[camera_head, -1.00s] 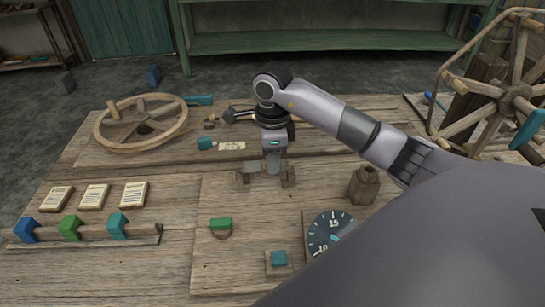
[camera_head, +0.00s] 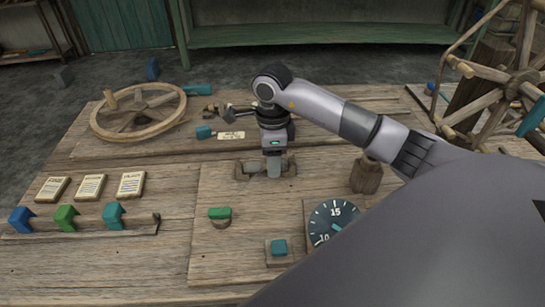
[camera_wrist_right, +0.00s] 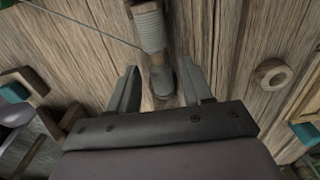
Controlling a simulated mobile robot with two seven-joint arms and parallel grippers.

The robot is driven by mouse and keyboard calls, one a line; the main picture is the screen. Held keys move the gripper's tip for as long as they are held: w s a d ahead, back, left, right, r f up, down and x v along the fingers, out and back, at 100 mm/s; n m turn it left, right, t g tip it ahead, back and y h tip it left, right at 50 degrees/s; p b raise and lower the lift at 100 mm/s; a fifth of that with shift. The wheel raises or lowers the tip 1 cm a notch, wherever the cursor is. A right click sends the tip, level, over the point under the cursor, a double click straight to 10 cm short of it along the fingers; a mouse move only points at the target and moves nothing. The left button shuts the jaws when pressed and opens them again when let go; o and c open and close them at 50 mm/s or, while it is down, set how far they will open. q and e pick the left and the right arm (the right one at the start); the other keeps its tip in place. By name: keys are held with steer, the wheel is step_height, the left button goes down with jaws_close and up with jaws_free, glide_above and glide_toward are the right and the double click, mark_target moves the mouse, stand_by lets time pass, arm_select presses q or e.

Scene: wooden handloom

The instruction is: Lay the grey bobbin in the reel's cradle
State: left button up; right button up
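My right gripper (camera_head: 274,174) points down at the worktable in the head view, among low wooden blocks (camera_head: 241,171). In the right wrist view its two fingers (camera_wrist_right: 160,88) stand apart. The grey bobbin (camera_wrist_right: 150,28) is a ribbed grey cylinder reaching from the top edge towards the fingers. A smooth grey end (camera_wrist_right: 163,80) lies between the fingers, with gaps on both sides. In the head view a grey cylinder (camera_head: 258,167) lies level beside my fingertips, between the blocks. I cannot tell whether it rests in the cradle. My left gripper is out of view.
A wooden spoked reel (camera_head: 500,90) stands at the right. A flat handwheel (camera_head: 138,111) is at the back left. A dial (camera_head: 333,220), a brown jug-like block (camera_head: 366,176), a green knob (camera_head: 220,213) and a teal button (camera_head: 279,247) surround the work area. Coloured tabs (camera_head: 66,217) line the left front.

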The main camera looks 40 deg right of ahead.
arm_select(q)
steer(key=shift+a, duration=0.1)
arm_select(e)
steer(key=shift+r, duration=0.1)
step_height(320, 180, up, 6)
steer(key=shift+p, duration=0.9)
steer(key=shift+r, duration=0.5)
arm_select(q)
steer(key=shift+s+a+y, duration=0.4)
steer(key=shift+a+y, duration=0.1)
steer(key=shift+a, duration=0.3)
